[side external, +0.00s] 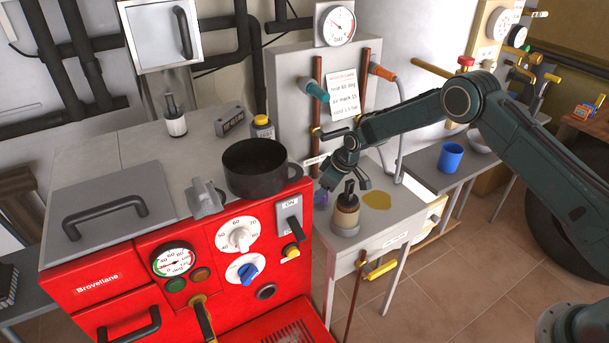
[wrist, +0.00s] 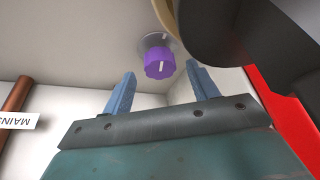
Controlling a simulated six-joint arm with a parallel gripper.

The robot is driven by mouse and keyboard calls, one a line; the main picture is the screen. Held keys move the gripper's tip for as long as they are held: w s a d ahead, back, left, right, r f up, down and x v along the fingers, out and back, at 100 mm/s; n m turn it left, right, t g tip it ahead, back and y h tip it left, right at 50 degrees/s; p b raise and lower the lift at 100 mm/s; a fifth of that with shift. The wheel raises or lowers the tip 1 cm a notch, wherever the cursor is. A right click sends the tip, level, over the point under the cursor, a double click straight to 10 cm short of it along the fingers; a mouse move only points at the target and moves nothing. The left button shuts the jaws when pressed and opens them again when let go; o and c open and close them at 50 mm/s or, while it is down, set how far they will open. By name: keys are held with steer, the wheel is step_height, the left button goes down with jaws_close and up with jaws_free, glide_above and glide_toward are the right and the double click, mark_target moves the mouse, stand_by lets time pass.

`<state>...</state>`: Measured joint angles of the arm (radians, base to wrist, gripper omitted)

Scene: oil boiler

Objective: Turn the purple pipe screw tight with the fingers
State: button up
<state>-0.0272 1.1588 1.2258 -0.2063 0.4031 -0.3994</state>
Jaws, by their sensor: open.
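The purple pipe screw (wrist: 159,64) is a ribbed knob with a white mark on its face, set on a round grey base on a pale surface in the wrist view. In the side view a little of its purple (side external: 321,199) shows low beside the red boiler, partly hidden. My gripper (side external: 346,180) points down over the small white table. In the wrist view my gripper (wrist: 161,73) is open, with blue fingers to the left and right of the screw. The screw appears between and slightly beyond the fingertips; I cannot tell the exact distance. Nothing is held.
The red boiler (side external: 200,262) with a black pot (side external: 255,170) is to the left. A large dark object (wrist: 245,30) crowds the wrist view's upper right.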

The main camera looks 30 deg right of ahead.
steer(key=v, duration=1.2)
steer(key=shift+a, duration=0.1)
steer(key=a+m+h, duration=0.1)
steer(key=m, duration=0.1)
steer(key=a+m+h, duration=0.1)
steer(key=m, duration=0.1)
steer(key=a+m, duration=0.1)
steer(key=m, duration=0.2)
steer(key=shift+s+a+r+t+h, duration=0.2)
steer(key=shift+s+t+h, duration=0.1)
steer(key=shift+h, duration=0.1)
steer(key=shift+w+f, duration=0.15)
steer(key=shift+f, duration=0.05)
steer(key=shift+x, duration=6.75)
steer(key=shift+c, duration=0.5)
